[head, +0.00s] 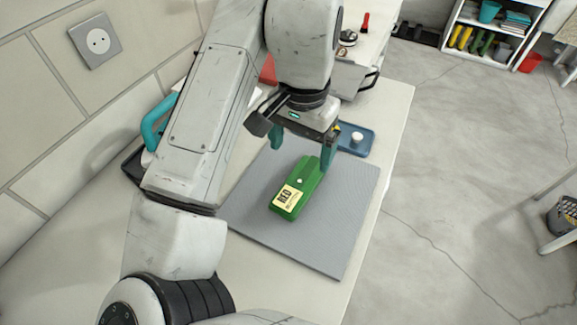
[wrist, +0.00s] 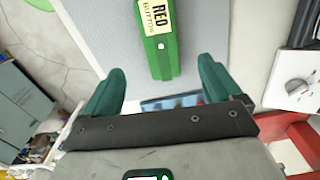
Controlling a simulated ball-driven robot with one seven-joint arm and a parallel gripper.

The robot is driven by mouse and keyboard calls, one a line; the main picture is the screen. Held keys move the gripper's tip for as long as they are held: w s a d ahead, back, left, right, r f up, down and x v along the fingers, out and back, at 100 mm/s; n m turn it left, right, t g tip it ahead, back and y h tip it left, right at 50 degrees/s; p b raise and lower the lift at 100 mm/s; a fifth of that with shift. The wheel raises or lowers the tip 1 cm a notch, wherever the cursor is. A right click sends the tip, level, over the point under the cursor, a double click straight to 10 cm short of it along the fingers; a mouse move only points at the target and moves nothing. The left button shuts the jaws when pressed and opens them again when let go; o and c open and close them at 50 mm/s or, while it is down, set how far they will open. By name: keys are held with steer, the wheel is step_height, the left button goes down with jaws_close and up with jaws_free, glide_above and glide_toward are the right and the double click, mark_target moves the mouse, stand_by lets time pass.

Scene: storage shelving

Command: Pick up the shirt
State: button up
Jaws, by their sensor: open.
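I see no shirt in either view. A green box (head: 311,180) with a cream label reading "RED" or "REO" and a small white button lies on a grey mat (head: 325,235) in the head view. It also shows at the top of the wrist view (wrist: 162,63). My gripper (head: 303,154) is above the far end of the green box, with its teal fingers apart and nothing between them. In the wrist view my gripper (wrist: 162,75) has its open fingers on either side of the box's near end, apart from it.
A blue tray (head: 352,140) with a white round piece stands just behind the mat. A teal handle (head: 158,122) is at the left by the tiled wall. A shelf unit (head: 490,35) with coloured items stands at the far right. The floor right of the table is mostly clear.

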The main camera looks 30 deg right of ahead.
glide_above(299, 181)
step_height(299, 181, down, 5)
steer(key=shift+a+f+b, duration=0.1)
steer(key=shift+f+b, duration=0.1)
steer(key=shift+b, duration=0.2)
steer(key=shift+f, duration=2.7)
steer(key=c, duration=1.2)
